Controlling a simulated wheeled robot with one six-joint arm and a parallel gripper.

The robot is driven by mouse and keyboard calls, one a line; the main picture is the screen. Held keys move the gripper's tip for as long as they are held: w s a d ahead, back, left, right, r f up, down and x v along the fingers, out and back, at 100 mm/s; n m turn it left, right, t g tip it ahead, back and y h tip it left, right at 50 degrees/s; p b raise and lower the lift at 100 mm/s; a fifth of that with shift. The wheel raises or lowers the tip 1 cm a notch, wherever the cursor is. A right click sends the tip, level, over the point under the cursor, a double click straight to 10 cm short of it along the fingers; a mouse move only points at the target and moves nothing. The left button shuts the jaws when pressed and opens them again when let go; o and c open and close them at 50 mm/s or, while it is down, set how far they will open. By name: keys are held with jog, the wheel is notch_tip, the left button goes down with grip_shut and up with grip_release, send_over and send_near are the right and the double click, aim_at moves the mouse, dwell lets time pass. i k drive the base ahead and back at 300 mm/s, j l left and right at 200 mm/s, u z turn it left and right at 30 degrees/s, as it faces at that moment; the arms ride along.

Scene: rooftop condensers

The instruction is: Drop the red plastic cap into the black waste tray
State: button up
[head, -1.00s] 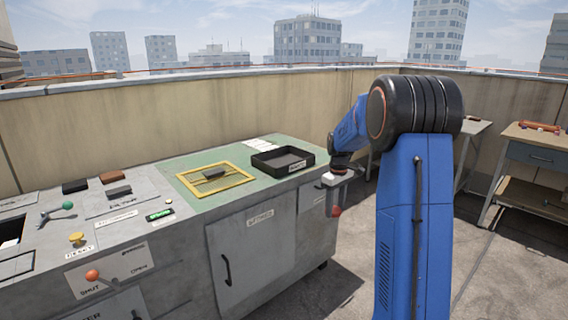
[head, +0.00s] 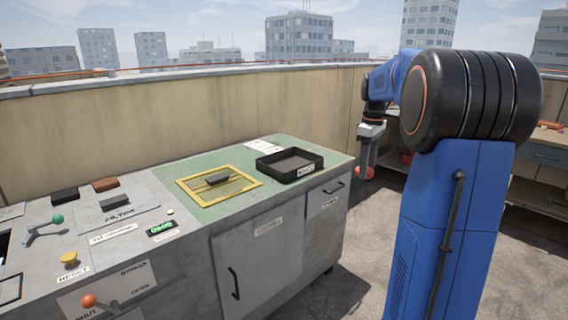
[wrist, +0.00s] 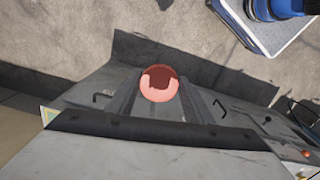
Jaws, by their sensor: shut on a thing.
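The red plastic cap (head: 364,173) hangs at the lower end of my gripper (head: 365,165) in the head view, to the right of the bench. In the wrist view the round red cap (wrist: 159,84) sits between the two grey fingers of my gripper (wrist: 160,92), which are shut on it. The black waste tray (head: 272,171) lies on the green right part of the bench top, left of my gripper. It is a shallow open box with a white label and looks empty. I cannot make out the tray in the wrist view.
A yellow-framed grille (head: 237,198) with a dark block (head: 217,178) on it lies left of the tray. Further left are a green-knobbed lever (head: 57,219), a yellow button (head: 69,258) and a red-knobbed lever (head: 89,300). A parapet wall (head: 180,120) runs behind the bench.

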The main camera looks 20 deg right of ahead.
aim_at(293, 168)
jog(key=i+j, duration=0.2)
jog(key=i, duration=0.15)
jog(key=i+j, duration=0.2)
jog(key=i, duration=0.2)
jog(key=i+j, duration=0.2)
jog(key=i, duration=0.15)
